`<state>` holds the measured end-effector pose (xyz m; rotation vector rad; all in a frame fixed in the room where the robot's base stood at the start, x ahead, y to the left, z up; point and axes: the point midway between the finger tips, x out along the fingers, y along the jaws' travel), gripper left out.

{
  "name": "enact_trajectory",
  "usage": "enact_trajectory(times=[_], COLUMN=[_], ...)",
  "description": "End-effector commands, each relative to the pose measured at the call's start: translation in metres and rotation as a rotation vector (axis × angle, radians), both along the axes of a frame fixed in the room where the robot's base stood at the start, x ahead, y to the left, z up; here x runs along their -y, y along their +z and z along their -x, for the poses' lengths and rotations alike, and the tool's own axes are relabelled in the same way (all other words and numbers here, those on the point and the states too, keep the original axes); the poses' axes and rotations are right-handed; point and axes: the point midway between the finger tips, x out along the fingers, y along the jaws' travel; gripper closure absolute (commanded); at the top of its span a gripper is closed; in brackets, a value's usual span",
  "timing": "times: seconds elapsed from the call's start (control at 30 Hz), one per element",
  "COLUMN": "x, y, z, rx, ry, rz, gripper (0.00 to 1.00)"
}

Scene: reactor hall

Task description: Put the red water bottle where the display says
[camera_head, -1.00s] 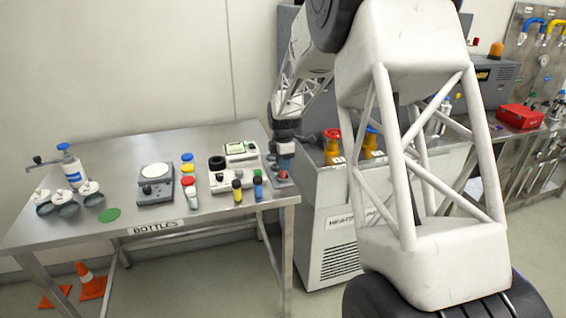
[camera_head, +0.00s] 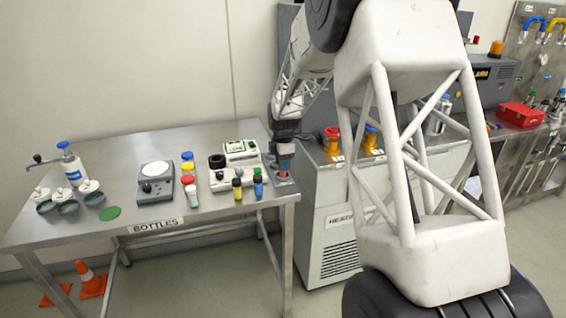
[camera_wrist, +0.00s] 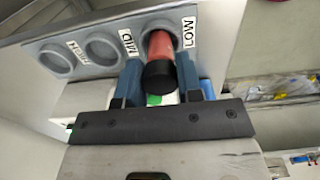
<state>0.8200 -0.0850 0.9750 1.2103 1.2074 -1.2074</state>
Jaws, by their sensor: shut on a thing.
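The red water bottle (camera_wrist: 159,44) has a black cap (camera_wrist: 159,75) facing the wrist camera. My gripper (camera_wrist: 158,72) is shut on it, with a blue finger on each side. The bottle's far end is at the mouth of the hole labelled LOW on a grey holder (camera_wrist: 120,38); how deep it sits I cannot tell. The holes labelled MID and HIGH look empty. In the head view my gripper (camera_head: 285,158) is low over the table's right end, with some red just below it. The display (camera_head: 240,147) is lit green; its text is too small to read surely.
The steel table (camera_head: 130,170) holds a scale (camera_head: 155,180), several small bottles (camera_head: 238,187), grey cups (camera_head: 65,207), a pump bottle (camera_head: 70,165) and a green disc (camera_head: 110,212). A cabinet with red and yellow valves (camera_head: 332,145) stands close on the right.

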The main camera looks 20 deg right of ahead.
Motion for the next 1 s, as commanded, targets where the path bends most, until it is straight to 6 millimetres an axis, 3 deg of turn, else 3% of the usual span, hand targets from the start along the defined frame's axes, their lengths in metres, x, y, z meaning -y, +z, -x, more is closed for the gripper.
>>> enact_trajectory(times=[0.23,0.27,0.43,0.63,0.8,1.0], x=[0.0000,0.0000,0.0000,0.0000,0.0000,0.0000], y=[0.0000,0.0000,0.0000,-0.0001,-0.0002,-0.0001], z=[0.0000,0.0000,0.0000,0.0000,0.0001,0.0000], rx=[0.000,0.000,0.000,0.000,0.000,0.000], ry=[0.000,0.000,0.000,0.000,0.000,0.000], rz=[0.000,0.000,0.000,0.000,0.000,0.000], gripper=[0.94,0.64,0.38,0.37,0.11,0.11])
